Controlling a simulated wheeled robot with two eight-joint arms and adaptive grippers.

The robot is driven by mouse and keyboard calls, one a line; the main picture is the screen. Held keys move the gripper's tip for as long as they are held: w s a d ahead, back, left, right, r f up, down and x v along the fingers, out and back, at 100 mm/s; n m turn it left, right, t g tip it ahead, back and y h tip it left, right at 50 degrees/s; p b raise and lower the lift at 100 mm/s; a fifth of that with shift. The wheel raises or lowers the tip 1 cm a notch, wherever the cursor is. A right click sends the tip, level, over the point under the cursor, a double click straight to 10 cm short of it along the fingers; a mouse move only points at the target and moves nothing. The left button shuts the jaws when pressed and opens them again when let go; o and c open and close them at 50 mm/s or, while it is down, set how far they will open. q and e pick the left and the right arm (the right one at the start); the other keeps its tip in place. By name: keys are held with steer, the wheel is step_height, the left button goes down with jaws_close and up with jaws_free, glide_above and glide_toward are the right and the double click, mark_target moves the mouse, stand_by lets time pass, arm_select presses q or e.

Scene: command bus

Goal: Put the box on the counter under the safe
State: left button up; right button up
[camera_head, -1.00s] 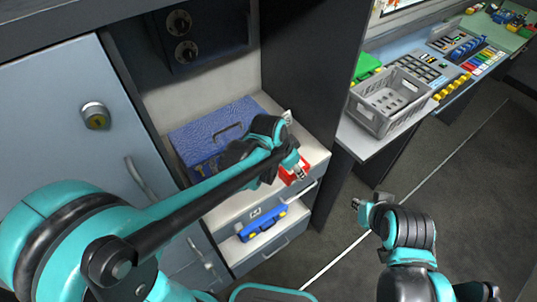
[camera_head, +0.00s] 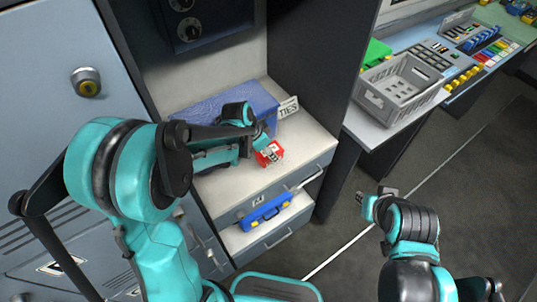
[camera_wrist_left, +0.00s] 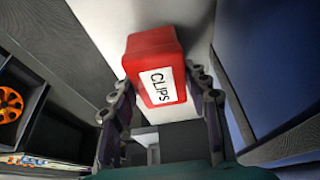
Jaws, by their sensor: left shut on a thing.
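A small red box (camera_head: 269,155) is at my left gripper (camera_head: 260,147) over the white counter (camera_head: 292,147). In the left wrist view the red box (camera_wrist_left: 158,70) carries a white label reading CLIPS. It sits between the two fingers of my left gripper (camera_wrist_left: 162,95), which is shut on it. I cannot tell whether its underside touches the counter. The dark blue safe (camera_head: 205,25) with round dials is above the counter. My right gripper (camera_head: 372,200) hangs over the floor at the right, away from the counter; its fingers are too small to read.
A blue case (camera_head: 220,98) stands at the back of the counter, with a white TIES label (camera_head: 288,107) at its right. A dark partition (camera_head: 320,60) bounds the right side. Below, an open drawer holds a bright blue case (camera_head: 265,213). A grey crate (camera_head: 398,90) stands on the right desk.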

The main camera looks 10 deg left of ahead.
arm_select(q)
steer(key=shift+w+f, duration=0.1)
steer(key=shift+f, duration=0.6)
steer(key=shift+f, duration=0.1)
steer(key=o, duration=1.2)
steer(key=shift+o, duration=0.2)
